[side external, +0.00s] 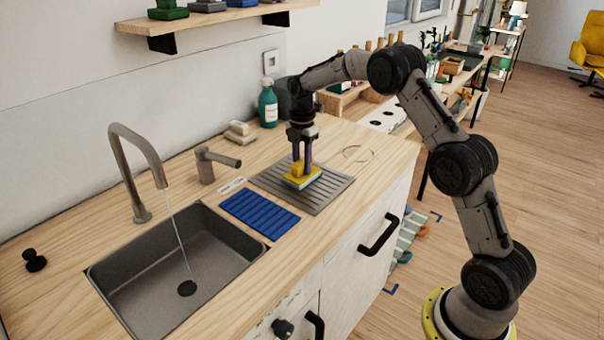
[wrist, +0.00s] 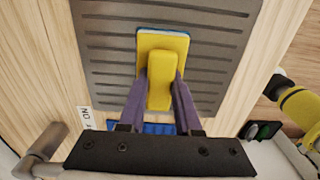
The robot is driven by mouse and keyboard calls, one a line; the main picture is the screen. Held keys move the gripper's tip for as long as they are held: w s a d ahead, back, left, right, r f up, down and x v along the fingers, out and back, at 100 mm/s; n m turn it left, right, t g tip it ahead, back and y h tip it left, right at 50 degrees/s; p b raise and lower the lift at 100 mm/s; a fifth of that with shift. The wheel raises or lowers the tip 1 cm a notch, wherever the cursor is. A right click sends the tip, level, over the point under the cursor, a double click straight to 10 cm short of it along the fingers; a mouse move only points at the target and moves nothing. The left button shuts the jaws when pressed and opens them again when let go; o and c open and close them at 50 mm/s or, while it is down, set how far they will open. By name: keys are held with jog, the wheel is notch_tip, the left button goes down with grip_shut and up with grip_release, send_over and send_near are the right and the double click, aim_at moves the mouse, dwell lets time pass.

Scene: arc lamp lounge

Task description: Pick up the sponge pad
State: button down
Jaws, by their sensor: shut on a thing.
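The sponge pad (side external: 302,177) is a yellow block with a raised yellow grip on top and a blue-green layer at the bottom. It is at the grey ribbed drain plate (side external: 326,193) on the wooden counter; I cannot tell whether it touches the plate. In the wrist view, the sponge pad (wrist: 181,44) lies over the plate (wrist: 105,50). My gripper (side external: 301,160) points straight down and is shut on the raised grip. In the wrist view, the purple fingers of my gripper (wrist: 160,85) press on both sides of the grip. The pad's underside is hidden.
A blue ribbed mat (side external: 259,214) lies left of the plate. The sink (side external: 176,275) with a running faucet (side external: 140,165) is further left. A teal bottle (side external: 268,105) and stacked soap bars (side external: 240,132) stand behind. A thin ring (side external: 358,153) lies right of the plate.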

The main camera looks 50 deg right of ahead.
aim_at(302, 162)
jog(key=shift+r, duration=0.1)
jog(key=shift+r, duration=0.55)
notch_tip(302, 162, up, 2)
jog(key=shift+r, duration=0.15)
jog(key=s+a+r, duration=0.4)
jog(key=s+r, duration=0.5)
jog(key=s, duration=0.4)
jog(key=shift+s+r, duration=0.2)
jog(key=shift+r, duration=0.05)
